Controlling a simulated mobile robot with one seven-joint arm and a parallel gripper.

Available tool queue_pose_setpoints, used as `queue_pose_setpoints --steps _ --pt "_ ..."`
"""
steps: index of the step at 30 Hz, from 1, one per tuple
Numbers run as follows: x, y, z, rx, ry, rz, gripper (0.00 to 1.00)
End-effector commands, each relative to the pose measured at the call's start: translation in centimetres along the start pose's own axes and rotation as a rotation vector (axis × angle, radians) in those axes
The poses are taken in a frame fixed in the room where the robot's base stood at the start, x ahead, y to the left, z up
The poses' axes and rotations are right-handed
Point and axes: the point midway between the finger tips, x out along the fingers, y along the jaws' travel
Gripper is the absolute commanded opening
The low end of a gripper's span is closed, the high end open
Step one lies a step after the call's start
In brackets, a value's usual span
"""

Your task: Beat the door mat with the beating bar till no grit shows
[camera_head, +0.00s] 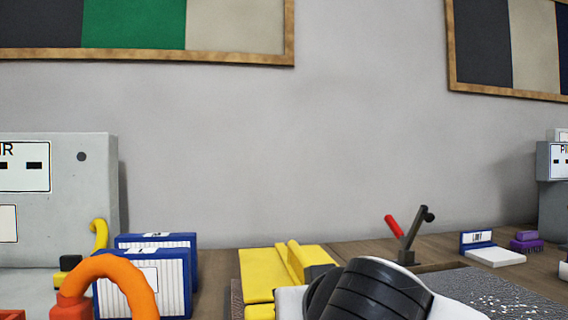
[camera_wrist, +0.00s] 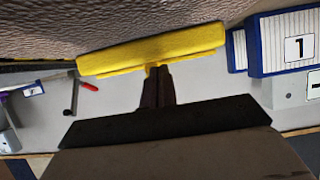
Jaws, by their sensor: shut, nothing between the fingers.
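A dark grey mat (camera_head: 490,287) with pale grit specks lies on the bench at the lower right of the head view. Its near part is hidden behind my arm. My gripper (camera_wrist: 157,68) is shut and empty in the wrist view, its dark fingers pointing at a long yellow bar (camera_wrist: 110,60) just beyond the tips. I cannot tell whether they touch. Yellow pieces (camera_head: 262,268) also show left of my arm in the head view; I cannot tell which of these is the beating bar. My fingers are hidden in the head view.
Blue-and-white boxes (camera_head: 172,282), an orange curved handle (camera_head: 115,270) and a grey cabinet (camera_head: 85,190) stand at left. A red-handled lever (camera_head: 400,235) stands behind the mat. A blue-and-white stand (camera_head: 492,252) and a purple block (camera_head: 526,242) are at right.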

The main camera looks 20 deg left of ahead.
Motion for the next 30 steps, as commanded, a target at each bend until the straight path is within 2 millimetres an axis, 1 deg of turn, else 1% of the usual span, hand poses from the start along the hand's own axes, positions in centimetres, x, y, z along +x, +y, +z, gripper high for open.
queue_pose_setpoints --steps 1,4,9,15,25,28,30 --pt "0.4 0.0 0.8 0.000 -0.001 0.001 0.00" --pt "0.6 0.0 1.5 0.000 -0.002 0.001 0.00" --pt "0.9 0.0 2.1 0.000 -0.005 0.000 0.00" --pt "1.0 0.0 2.4 -0.001 -0.011 0.000 0.00" --pt "1.0 -0.1 2.4 -0.001 -0.014 -0.001 0.00" --pt "0.7 -0.3 1.8 -0.003 -0.013 -0.002 0.00" --pt "0.2 -0.7 0.9 -0.004 -0.009 -0.004 0.00"
